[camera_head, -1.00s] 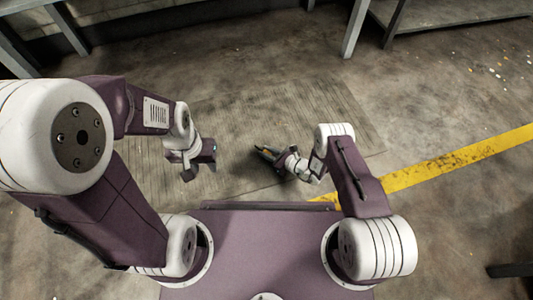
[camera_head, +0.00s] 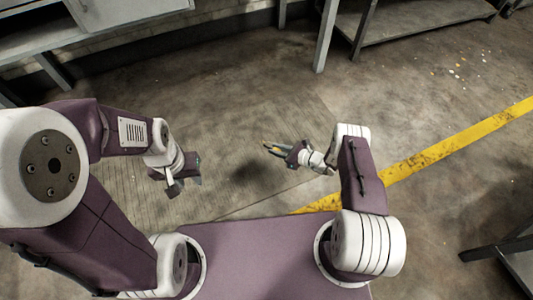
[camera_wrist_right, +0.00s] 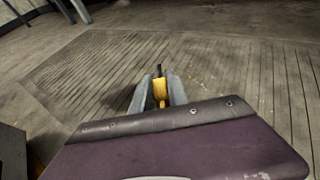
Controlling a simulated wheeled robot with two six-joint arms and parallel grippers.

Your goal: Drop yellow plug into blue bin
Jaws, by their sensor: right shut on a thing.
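The yellow plug (camera_wrist_right: 159,92) is between the two grey fingers of my right gripper (camera_wrist_right: 158,90) in the right wrist view, with a dark prong or tip pointing away from me. In the head view my right gripper (camera_head: 272,148) is shut on the plug and held above the floor, ahead of my base; the plug shows only as a small yellow spot there. My left gripper (camera_head: 172,188) hangs at the left over the floor with no object visible in it; its finger gap is unclear. No blue bin shows in either view.
A metal bench or cabinet (camera_head: 130,8) stands at the upper left, and a low shelf (camera_head: 415,25) with legs at the top right. Another metal frame (camera_head: 505,250) is at the lower right. A yellow line (camera_head: 440,150) crosses the open concrete floor.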

